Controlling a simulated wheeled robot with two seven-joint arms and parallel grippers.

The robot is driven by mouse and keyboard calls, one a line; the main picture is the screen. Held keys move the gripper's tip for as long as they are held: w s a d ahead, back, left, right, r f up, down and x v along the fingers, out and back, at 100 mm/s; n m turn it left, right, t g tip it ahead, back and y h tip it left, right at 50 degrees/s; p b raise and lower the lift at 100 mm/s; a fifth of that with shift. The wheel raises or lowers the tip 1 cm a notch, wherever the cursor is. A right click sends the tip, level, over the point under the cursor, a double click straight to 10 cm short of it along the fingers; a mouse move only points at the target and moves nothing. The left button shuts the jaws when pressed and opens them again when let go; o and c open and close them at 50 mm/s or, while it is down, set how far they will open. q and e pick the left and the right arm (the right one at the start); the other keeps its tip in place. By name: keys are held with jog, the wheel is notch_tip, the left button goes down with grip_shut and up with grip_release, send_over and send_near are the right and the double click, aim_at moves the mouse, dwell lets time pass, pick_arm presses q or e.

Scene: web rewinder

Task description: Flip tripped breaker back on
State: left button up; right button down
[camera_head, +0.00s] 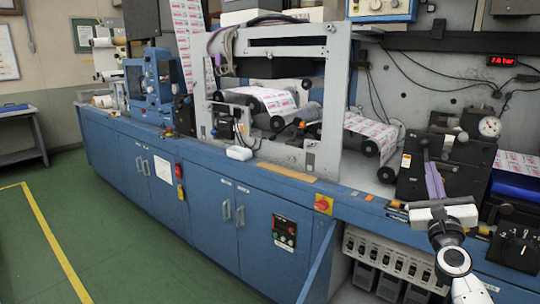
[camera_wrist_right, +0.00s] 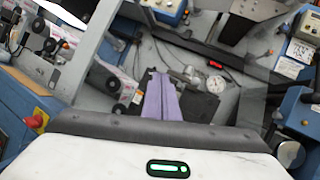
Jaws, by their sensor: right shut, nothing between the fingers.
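A row of white breakers (camera_head: 395,258) with dark switches sits under the right end of the blue machine's bench, in the head view. The levers are too small to tell which one is tripped. My right gripper (camera_head: 431,165) is above and to the right of this row, over the bench. Its two purple fingers lie together with nothing between them. They also show in the right wrist view (camera_wrist_right: 158,76), pointing toward the machine's upright panel. The breakers are not clearly seen in the wrist view. My left gripper is not in view.
A black unit with a dial gauge (camera_head: 489,126) stands close behind my right gripper. A black box with a knob (camera_head: 516,250) is to its right. A red-and-yellow switch (camera_head: 323,204) sits on the bench front. Green floor (camera_head: 110,240) is open at left.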

jog(key=w+a+f+n+g+y, duration=0.15)
jog(key=a+n+y, duration=0.25)
jog(key=n, duration=0.8)
jog(key=w+a+f+n+y, duration=0.1)
jog(key=a+f+n+y, duration=0.25)
jog(key=n, duration=0.85)
jog(key=d+f+n+g+h, duration=0.35)
jog(key=f+n, duration=0.55)
jog(key=n, duration=0.4)
jog(key=s+a+f+n+g+y, duration=0.1)
jog(key=s+a+f, duration=0.2)
jog(key=s+f, duration=0.3)
jog(key=s+a+f+g+y, duration=0.15)
jog(key=s+a+f, duration=0.25)
jog(key=f, duration=0.5)
jog(key=s+a+f+g, duration=0.2)
jog(key=s+a+f, duration=0.2)
jog(key=s, duration=0.7)
jog(key=s+a+f+g+y, duration=0.1)
jog(key=s+a+f, duration=0.4)
jog(key=s, duration=0.7)
jog(key=s+a+f+g+y, duration=0.1)
jog(key=s+a+f, duration=0.4)
jog(key=s, duration=0.6)
notch_tip(320, 180, down, 2)
jog(key=shift+s+f+m+g, duration=0.2)
jog(key=shift+s+m+g, duration=0.1)
jog(key=shift+g, duration=0.55)
